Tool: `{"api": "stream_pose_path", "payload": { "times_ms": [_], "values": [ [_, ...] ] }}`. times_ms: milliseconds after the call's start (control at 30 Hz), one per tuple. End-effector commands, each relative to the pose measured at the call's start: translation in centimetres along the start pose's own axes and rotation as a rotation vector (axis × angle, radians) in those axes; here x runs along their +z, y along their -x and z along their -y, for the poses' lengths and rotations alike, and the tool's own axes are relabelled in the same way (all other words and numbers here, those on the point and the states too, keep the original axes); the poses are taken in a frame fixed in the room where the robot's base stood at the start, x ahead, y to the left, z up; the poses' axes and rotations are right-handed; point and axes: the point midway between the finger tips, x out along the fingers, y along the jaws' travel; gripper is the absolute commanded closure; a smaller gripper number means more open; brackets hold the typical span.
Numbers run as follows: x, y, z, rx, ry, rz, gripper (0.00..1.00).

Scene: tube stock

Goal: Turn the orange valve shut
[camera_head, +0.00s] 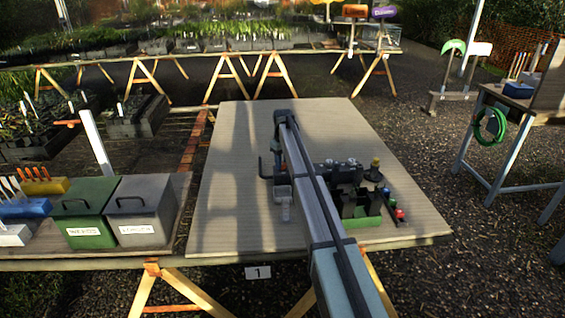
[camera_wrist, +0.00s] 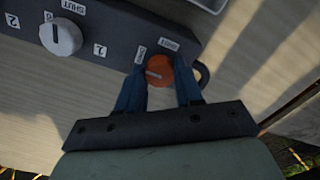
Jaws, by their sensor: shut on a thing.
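The orange valve (camera_wrist: 159,70) is a round knob at the edge of a dark panel (camera_wrist: 110,28) in the wrist view. My gripper (camera_wrist: 160,84) has its two blue fingers on either side of the knob, shut on it. A pale mark on the knob lies roughly across the picture, towards the left finger. Two small pale labels sit beside the knob; the right one appears to read SHUT, the left one is too small to read. In the head view my arm hides the orange valve.
In the head view a board (camera_head: 235,135) carries dark fittings (camera_head: 345,172) right of my arm. Green (camera_head: 85,212) and grey (camera_head: 140,210) bins stand left. The board's far part is clear.

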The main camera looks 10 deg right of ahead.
Motion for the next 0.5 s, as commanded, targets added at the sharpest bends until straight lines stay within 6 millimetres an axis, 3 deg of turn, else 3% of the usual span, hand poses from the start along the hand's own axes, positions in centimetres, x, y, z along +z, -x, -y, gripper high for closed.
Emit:
{"api": "stream_pose_path", "payload": {
  "times_ms": [267,500],
  "values": [
    [-0.02,0.03,0.01,0.0,-0.103,0.001,0.95],
    [-0.03,0.03,0.01,0.0,-0.299,0.001,0.95]
  ]
}}
